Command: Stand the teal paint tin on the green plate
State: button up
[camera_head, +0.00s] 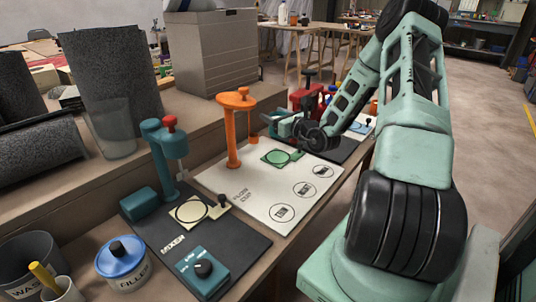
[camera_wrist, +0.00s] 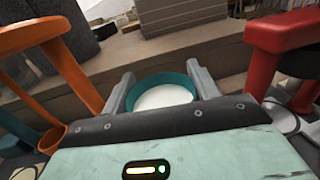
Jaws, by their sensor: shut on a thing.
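The teal paint tin (camera_wrist: 162,94) shows in the wrist view as a round teal rim around a white inside. It sits between the two fingers of my gripper (camera_wrist: 161,88), which is shut on its sides. In the head view my gripper (camera_head: 280,121) holds the tin (camera_head: 286,127) beside the orange stand, partly hidden by the fingers. The green plate (camera_head: 281,157), with a ringed circle, lies on the white board below the gripper in the picture. The tin is apart from the plate; its exact height cannot be told.
An orange stand (camera_head: 234,125) rises left of the gripper, and a red stand (camera_wrist: 285,50) is close on the right in the wrist view. A teal mixer (camera_head: 167,150) and a blue-lidded filler tin (camera_head: 122,258) stand nearer. The white board's (camera_head: 262,205) front is clear.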

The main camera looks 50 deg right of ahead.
notch_tip(320, 180, down, 10)
jog(key=shift+r+b, duration=0.2)
jog(key=shift+b, duration=0.85)
jog(key=shift+f, duration=0.15)
jog(key=o, duration=1.1)
jog(key=shift+o, duration=0.2)
jog(key=s, duration=0.4)
jog(key=s+a, duration=0.1)
jog(key=s, duration=0.3)
jog(key=s+p, duration=0.1)
jog(key=s, duration=0.3)
jog(key=shift+a, duration=0.15)
jog(key=shift+w, duration=0.1)
